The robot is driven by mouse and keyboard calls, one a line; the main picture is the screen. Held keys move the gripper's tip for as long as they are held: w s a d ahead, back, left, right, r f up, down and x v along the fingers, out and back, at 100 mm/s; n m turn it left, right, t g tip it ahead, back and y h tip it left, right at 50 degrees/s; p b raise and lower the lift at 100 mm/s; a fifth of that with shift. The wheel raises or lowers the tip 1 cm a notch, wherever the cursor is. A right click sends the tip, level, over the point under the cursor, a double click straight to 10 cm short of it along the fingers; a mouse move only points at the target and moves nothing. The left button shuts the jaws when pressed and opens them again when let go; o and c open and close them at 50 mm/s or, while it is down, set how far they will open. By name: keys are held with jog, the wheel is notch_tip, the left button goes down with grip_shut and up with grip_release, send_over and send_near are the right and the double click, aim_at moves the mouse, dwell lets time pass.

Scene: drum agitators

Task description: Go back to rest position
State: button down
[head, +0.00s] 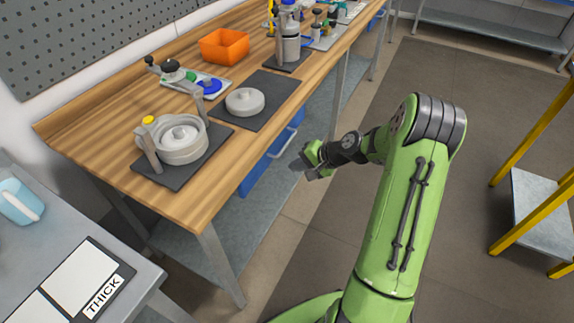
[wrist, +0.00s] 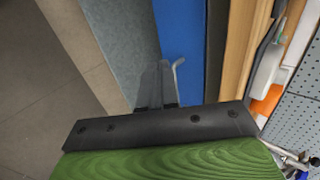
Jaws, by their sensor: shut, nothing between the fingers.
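My green arm reaches up from the bottom of the head view, bent at its elbow. My gripper (head: 297,165) hangs in free air just off the front edge of the wooden workbench (head: 215,190), over the floor side. It is shut and holds nothing. In the wrist view the dark fingers (wrist: 155,88) sit close together, with a blue drawer front (wrist: 182,30) and its pale handle beyond them. They look apart from the bench.
On the bench are a grey drum pot (head: 182,145), a round grey lid (head: 245,101) on a dark mat, an orange bin (head: 224,45) and a metal bottle (head: 290,45). A grey table (head: 140,270) stands lower left. A yellow-framed rack (head: 535,130) stands right. The floor between is clear.

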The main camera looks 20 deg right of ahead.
jog(key=shift+s+r, duration=0.1)
jog(key=shift+r, duration=0.1)
jog(key=s+a+r+n+g+h+p, duration=0.1)
jog(key=s+a+r+n+h+p, duration=0.15)
jog(key=s+a+r, duration=0.45)
jog(key=s+a+r+n+g+h+p, duration=0.1)
jog(key=s+a+r+n+g+p, duration=0.2)
jog(key=r, duration=0.7)
jog(key=s+a+r+n+t+h+p, duration=0.1)
jog(key=s+r+n, duration=0.1)
jog(key=s+r, duration=0.3)
jog(key=s+a+r+n+t+h+p, duration=0.1)
jog(key=s+r+n, duration=0.2)
jog(key=s, duration=1)
notch_tip(320, 180, up, 2)
jog(key=shift+s+a+r, duration=0.15)
jog(key=shift+a, duration=0.15)
